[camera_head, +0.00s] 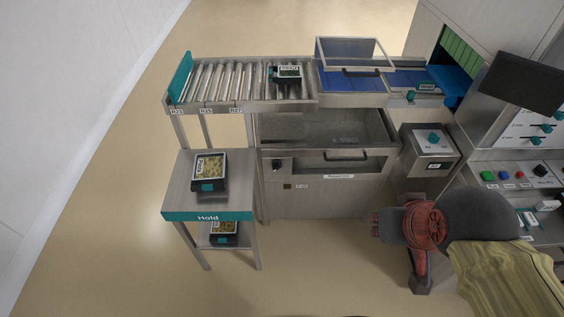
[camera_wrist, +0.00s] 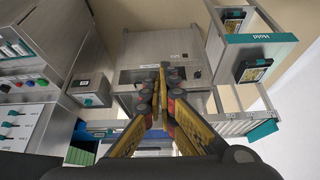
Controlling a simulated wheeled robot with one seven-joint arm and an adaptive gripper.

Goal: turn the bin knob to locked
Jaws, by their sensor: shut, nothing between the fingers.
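The reject bin is a grey metal cabinet (camera_head: 320,198) under the conveyor in the head view, with a handled drawer or flap in its front. A small dark knob (camera_head: 277,166) sits at the upper left of its front; its lock setting is too small to read. The wrist view shows the cabinet front (camera_wrist: 150,50) upside down, with the knob (camera_wrist: 197,74) just right of my fingertips. My gripper (camera_wrist: 168,70) is shut and empty, pointing toward the cabinet front. It appears apart from the knob; the exact gap cannot be told.
The Hold stand (camera_head: 208,216) with food trays is left of the bin. A roller conveyor (camera_head: 240,83) runs above, with a clear raised cover (camera_head: 352,52). A grey box with a teal knob (camera_head: 434,138) and a control panel stand right. Floor in front of the bin is clear.

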